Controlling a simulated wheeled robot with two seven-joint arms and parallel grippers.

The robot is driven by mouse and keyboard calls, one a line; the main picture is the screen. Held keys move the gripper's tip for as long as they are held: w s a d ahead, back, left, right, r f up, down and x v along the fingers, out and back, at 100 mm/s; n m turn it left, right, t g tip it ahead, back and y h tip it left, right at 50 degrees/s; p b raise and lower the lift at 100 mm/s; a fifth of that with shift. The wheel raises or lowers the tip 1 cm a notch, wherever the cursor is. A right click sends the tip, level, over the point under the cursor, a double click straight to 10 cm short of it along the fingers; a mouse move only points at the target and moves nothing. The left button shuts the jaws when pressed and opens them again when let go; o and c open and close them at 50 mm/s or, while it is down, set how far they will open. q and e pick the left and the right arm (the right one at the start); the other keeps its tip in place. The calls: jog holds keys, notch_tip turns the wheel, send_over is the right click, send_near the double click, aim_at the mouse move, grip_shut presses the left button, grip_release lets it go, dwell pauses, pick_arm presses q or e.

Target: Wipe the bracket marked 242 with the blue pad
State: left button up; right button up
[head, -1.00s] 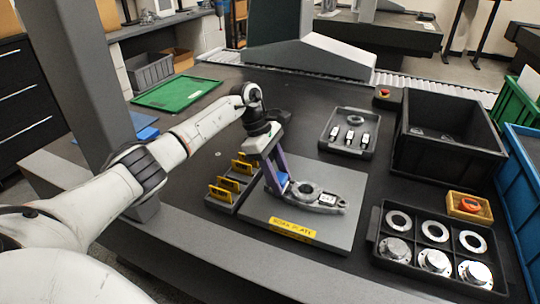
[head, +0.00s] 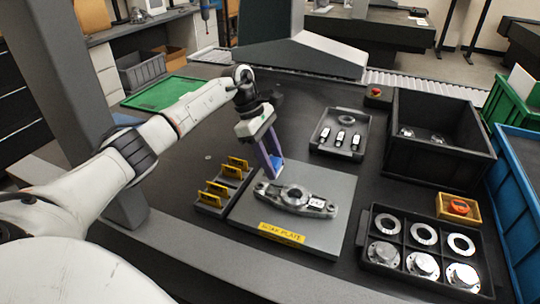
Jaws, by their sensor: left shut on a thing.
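The grey metal bracket (head: 294,196) lies on the work plate (head: 335,225), with a white tag near its right end whose number is too small to read. My left gripper (head: 271,170) points down just behind the left half of the bracket. It is shut on the blue pad (head: 277,160), of which only a small blue part shows between the purplish fingers. The fingertips look a little above the plate; I cannot tell whether the pad touches anything. My right gripper is not in view.
A rack with yellow-topped pieces (head: 222,190) stands left of the plate. A tray of small parts (head: 327,146) and a black bin (head: 440,165) are behind and right. A compartment tray with rings and discs (head: 375,232) is at right front. The table's left middle is clear.

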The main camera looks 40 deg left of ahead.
aim_at(278, 162)
pick_arm(q)
jog(key=shift+r+p, duration=0.85)
jog(key=shift+r, duration=0.85)
